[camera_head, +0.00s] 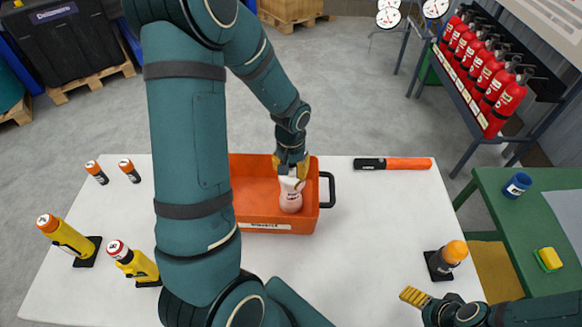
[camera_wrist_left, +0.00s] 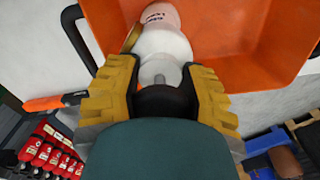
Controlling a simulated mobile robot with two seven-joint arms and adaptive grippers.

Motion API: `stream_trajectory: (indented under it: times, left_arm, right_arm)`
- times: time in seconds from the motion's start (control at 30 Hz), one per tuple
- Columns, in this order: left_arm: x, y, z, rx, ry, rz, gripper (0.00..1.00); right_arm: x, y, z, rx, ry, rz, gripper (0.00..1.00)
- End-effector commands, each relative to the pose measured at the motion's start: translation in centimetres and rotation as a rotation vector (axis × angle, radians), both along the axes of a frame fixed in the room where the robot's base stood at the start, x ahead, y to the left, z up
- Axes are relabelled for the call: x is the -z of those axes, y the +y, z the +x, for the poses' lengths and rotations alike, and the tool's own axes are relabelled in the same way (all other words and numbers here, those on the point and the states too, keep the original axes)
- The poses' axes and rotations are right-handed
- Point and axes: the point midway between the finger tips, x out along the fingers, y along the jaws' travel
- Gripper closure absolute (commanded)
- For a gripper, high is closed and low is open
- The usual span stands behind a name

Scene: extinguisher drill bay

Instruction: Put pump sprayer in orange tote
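The pump sprayer (camera_head: 291,198), a pale pink bottle with a white top, is upright inside the orange tote (camera_head: 262,226), toward its right end. It also shows in the left wrist view (camera_wrist_left: 165,42) against the tote's orange inside (camera_wrist_left: 235,40). My left gripper (camera_head: 291,166) points down over the tote, its yellow fingers closed against both sides of the sprayer's white top. I cannot tell whether the bottle's base touches the tote floor. My right gripper (camera_head: 415,297) is empty at the table's front right; its finger gap cannot be made out.
On the white table (camera_head: 340,260), yellow cylinders (camera_head: 68,238) and small orange-capped ones (camera_head: 96,172) stand left. An orange-black tool (camera_head: 393,164) lies behind right, and an orange-capped bottle (camera_head: 447,261) stands at right. My left arm hides the tote's left part.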

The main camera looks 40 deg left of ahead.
Motion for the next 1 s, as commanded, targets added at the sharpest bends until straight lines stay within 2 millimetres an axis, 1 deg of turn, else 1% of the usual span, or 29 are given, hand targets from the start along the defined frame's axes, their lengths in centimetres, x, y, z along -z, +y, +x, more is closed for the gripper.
stream_trajectory:
  times: [0.03, 0.07, 0.37, 0.47, 0.57, 0.8, 1.0]
  left_arm:
    - [0.0, 0.0, 0.0, 0.000, 0.000, 0.000, 0.39]
    - [0.0, 0.0, 0.0, 0.000, 0.000, 0.000, 0.36]
    - [-0.1, 0.0, 0.0, 0.000, 0.000, 0.000, 0.36]
    - [-0.5, 0.0, 0.0, 0.000, 0.000, 0.000, 0.36]
    - [-1.9, 0.0, 0.1, 0.000, -0.005, 0.001, 0.36]
    - [-6.9, 0.0, 0.0, 0.000, -0.006, 0.001, 0.36]
    - [-10.3, 0.0, -0.1, -0.001, -0.003, 0.000, 0.36]
  right_arm:
    - [0.0, 0.0, 0.0, 0.000, 0.000, 0.000, 0.26]
    - [0.0, 0.0, 0.0, 0.000, 0.000, 0.000, 0.26]
    - [-0.1, 0.0, 0.0, 0.000, 0.000, 0.000, 0.26]
    - [-0.4, 0.0, 0.1, 0.002, -0.002, 0.000, 0.26]
    - [-0.6, 0.0, 0.2, 0.003, -0.004, -0.001, 0.26]
    - [-1.5, -0.1, 0.4, 0.007, -0.010, -0.002, 0.26]
    - [-2.0, -0.1, 0.6, 0.011, -0.014, -0.003, 0.26]
